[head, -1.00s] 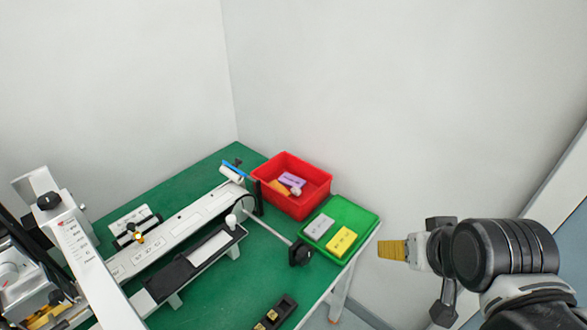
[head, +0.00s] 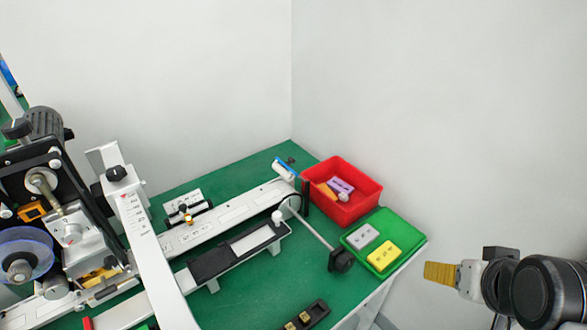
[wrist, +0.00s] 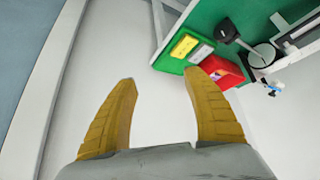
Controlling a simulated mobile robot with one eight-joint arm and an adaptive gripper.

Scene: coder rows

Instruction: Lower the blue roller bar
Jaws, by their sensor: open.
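The blue roller bar (head: 284,168) is a small blue and white bar at the far end of the long white conveyor (head: 225,221) on the green table. It looks raised and slightly tilted. It also shows small at the right of the wrist view, as a blue and white piece (wrist: 273,87). My gripper (head: 440,273) has yellow fingers and hangs in the air at the lower right, off the table and well apart from the bar. In the wrist view my gripper (wrist: 161,76) is open with nothing between its fingers.
A red bin (head: 347,208) with small blocks and a green tray (head: 409,239) with a grey and a yellow block stand at the table's right edge. A black knob on a rod (head: 341,261) sticks out nearby. Coder machinery (head: 70,228) fills the left. White walls stand behind.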

